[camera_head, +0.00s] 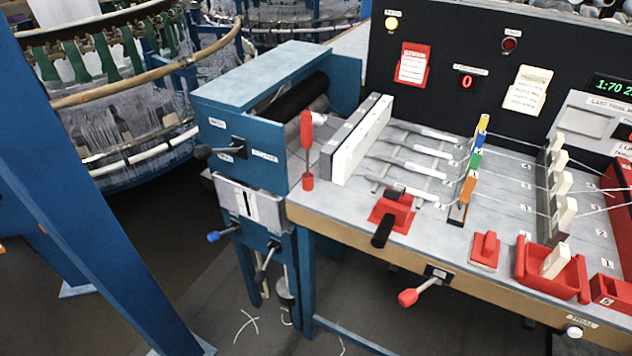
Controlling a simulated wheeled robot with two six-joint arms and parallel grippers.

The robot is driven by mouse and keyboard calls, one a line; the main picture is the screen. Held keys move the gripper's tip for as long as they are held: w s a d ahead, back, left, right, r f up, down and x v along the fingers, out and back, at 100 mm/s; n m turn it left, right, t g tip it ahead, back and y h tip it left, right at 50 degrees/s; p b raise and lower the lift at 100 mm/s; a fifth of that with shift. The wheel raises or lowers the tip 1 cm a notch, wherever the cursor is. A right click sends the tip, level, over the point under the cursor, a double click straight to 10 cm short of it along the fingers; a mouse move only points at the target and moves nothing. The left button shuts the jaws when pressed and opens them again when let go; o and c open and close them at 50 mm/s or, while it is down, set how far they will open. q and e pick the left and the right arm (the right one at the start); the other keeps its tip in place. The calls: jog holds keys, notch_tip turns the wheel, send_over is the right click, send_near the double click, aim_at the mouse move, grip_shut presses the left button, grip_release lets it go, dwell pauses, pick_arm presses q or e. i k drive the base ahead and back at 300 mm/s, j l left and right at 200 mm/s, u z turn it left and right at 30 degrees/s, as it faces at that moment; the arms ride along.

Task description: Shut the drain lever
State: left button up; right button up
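No lever carries a label I can read as "drain", so I cannot tell for sure which one is the drain lever. A lever with a red knob (408,297) sticks out from the table's front edge, from a black plate. A blue-handled lever (214,236) sits low on the blue cabinet's front, with a metal lever (265,259) beside it. A black-knobbed lever (204,151) points left from the cabinet. A red upright lever (307,135) stands at the cabinet's right corner. Neither of my grippers is in view.
The grey worktable (345,206) carries a red clamp with a black handle (383,230), coloured blocks (475,160) and a red tray (552,285). A dark panel (460,50) stands behind. A blue post (85,190) crosses the left. The circular loom (110,95) is behind it.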

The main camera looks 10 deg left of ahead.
aim_at(259, 275)
jog(key=u, duration=0.9)
